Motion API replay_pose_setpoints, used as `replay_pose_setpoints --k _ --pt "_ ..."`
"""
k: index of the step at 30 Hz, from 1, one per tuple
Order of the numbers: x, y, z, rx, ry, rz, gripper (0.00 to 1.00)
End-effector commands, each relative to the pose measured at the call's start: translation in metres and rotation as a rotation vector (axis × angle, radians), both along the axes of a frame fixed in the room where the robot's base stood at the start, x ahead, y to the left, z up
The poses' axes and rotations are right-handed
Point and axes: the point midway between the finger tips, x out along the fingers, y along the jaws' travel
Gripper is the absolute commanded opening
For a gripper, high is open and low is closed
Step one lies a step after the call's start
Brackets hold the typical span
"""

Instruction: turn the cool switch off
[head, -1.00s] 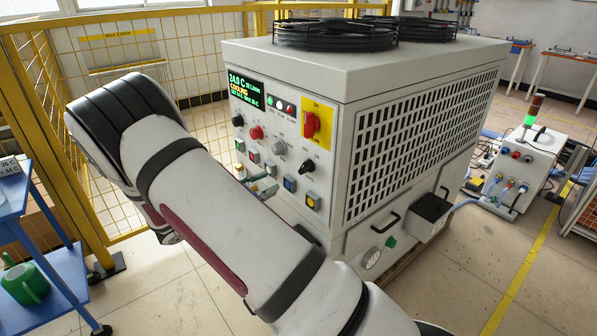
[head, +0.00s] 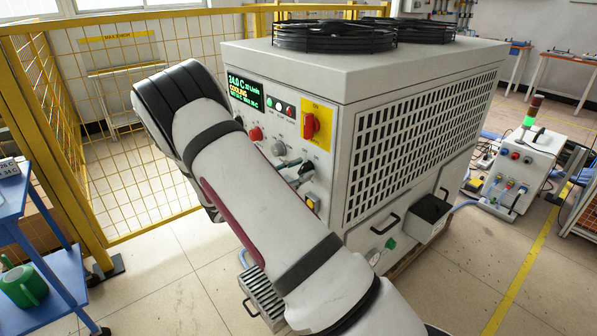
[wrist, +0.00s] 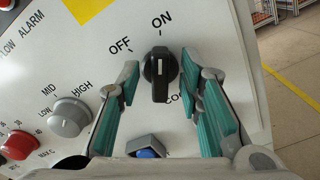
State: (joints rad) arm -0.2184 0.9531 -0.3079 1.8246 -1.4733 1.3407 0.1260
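The cool switch (wrist: 160,75) is a black rotary knob on the white panel, with OFF and ON printed above it. Its white pointer line is nearly upright in the wrist view, toward ON. The label below it is partly hidden; only "CO" reads. My gripper (wrist: 159,68) is open, with one teal-padded finger on each side of the knob. Gaps show on both sides in the picture, so the fingers look apart from it. In the head view the knob (head: 306,170) is partly covered, and my gripper (head: 288,164) is at the panel, mostly hidden by my arm.
A grey MID/HIGH knob (wrist: 69,116), a red knob (wrist: 20,145) and a blue button (wrist: 147,153) are close by. The red main switch (head: 311,125) is higher up. The display (head: 245,92) reads COOLING. A yellow fence (head: 110,150) stands left.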

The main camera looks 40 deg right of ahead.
Motion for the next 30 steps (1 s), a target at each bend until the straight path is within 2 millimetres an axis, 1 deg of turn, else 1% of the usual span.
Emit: replay_pose_setpoints --k 2,3,5,6,7,14,20,23,30 --pt "0.0000 0.0002 0.0000 0.000 0.000 0.000 0.33" --pt "0.0000 0.0003 0.0000 0.000 0.000 0.000 0.24" --pt "0.0000 0.0003 0.0000 0.000 0.000 0.000 0.11" --pt "-0.0001 0.0004 -0.0001 0.000 0.000 0.000 0.02" --pt "-0.0001 0.0004 -0.0001 0.000 0.000 0.000 0.00" --pt "0.0000 0.0005 0.0000 0.000 0.004 0.000 0.00" --pt "0.0000 0.0011 0.0004 -0.002 0.053 0.000 0.00" --pt "0.0000 0.0013 0.0005 -0.004 0.105 0.000 0.00" --pt "0.0011 0.0012 0.0011 -0.010 0.285 0.001 0.00"
